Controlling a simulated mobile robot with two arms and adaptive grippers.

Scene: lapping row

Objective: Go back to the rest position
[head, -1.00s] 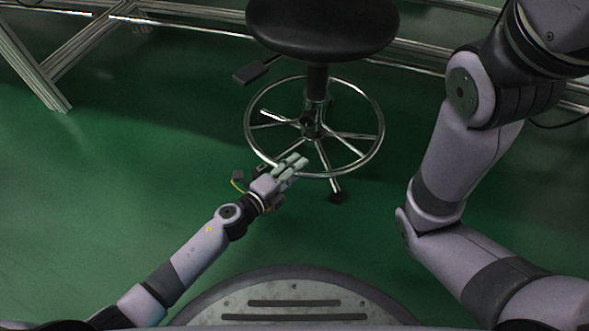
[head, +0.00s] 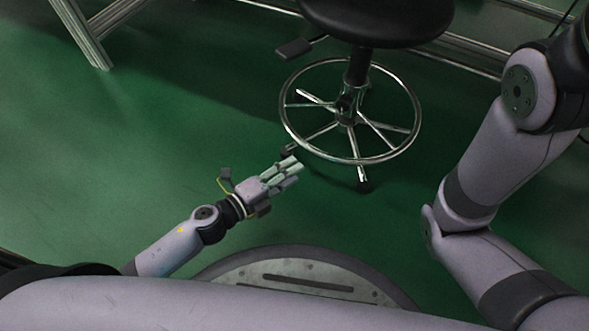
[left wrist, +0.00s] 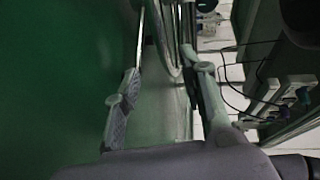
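My left gripper (head: 291,171) is low over the green floor, left of the stool's foot ring in the head view. In the left wrist view its two fingers (left wrist: 160,68) stand apart with nothing held between them. My right arm crosses the right side of the head view, but its gripper is outside the frame.
A black stool (head: 378,20) with a chrome foot ring (head: 418,125) stands just beyond my left gripper. Metal frame legs (head: 85,35) stand at the upper left, and a rail runs along the back. The green floor (head: 150,130) at left is clear.

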